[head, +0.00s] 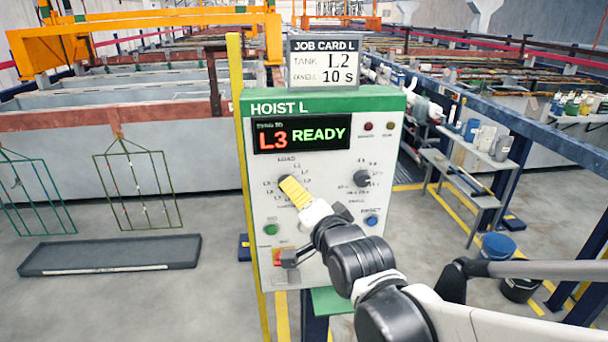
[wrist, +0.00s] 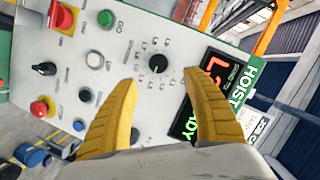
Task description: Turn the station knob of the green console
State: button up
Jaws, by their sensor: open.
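The console (head: 329,105) is a white panel with a green header reading HOIST L. Its display (head: 301,133) reads L3 in red and READY in green. The station knob (wrist: 158,63) is round and black, with a ring of small labels around it. In the head view my yellow finger partly covers it. My gripper (head: 290,188) is in front of it, fingers pointing at the panel. In the wrist view my gripper (wrist: 161,80) is open, with the knob just beyond and between its fingertips. I cannot tell whether they touch it, nor which label it points to.
A job card (head: 323,66) above reads TANK L2, 10 S. A second black knob (head: 362,178) is to the right, a green button (head: 270,230) below left, a blue button (head: 372,220) below right. A yellow post (head: 240,150) stands at the console's left edge.

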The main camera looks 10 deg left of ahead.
jog(key=b+x, duration=0.2)
jog(key=x, duration=0.7)
jog(key=shift+w, duration=0.25)
jog(key=shift+f, duration=0.1)
jog(key=c, duration=1.2)
